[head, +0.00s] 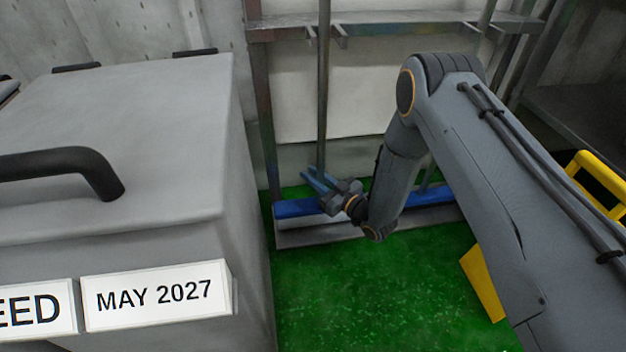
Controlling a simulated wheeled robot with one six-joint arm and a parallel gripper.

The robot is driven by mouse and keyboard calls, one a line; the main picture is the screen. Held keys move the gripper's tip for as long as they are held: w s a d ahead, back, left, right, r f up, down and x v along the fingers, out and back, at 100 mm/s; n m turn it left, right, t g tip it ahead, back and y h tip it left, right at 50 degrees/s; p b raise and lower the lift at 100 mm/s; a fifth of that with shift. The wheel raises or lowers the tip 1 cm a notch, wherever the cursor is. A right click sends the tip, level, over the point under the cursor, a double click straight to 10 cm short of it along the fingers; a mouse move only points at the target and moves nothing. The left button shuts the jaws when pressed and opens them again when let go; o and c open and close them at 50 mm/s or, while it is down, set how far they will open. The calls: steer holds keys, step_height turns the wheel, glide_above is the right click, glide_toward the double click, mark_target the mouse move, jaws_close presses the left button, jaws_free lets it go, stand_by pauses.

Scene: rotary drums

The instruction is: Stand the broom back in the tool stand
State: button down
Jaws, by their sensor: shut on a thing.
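The broom has a long grey handle (323,85) and a blue head (293,209). It stands upright at the left side of the tool stand, a metal frame with an upper rail (400,27) with short prongs and a low base (310,238). The handle crosses in front of the rail close to a prong; I cannot tell whether it sits in a slot. The head appears over the base; whether it touches is unclear. My gripper (318,180) is shut on the lower handle, just above the head, and partly hides it.
Another blue-headed tool (432,194) stands right of the broom, partly behind my arm. A large grey cabinet (120,150) with a black handle fills the left. A yellow frame (600,165) is at the right.

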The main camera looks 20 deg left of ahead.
steer(key=shift+w+a+f+b, duration=0.15)
steer(key=shift+w+f+b, duration=0.1)
steer(key=shift+f+b, duration=0.05)
steer(key=c, duration=1.6)
jaws_free()
steer(key=shift+f, duration=0.15)
steer(key=p+v, duration=0.5)
steer(key=v, duration=0.7)
steer(key=shift+p, duration=0.4)
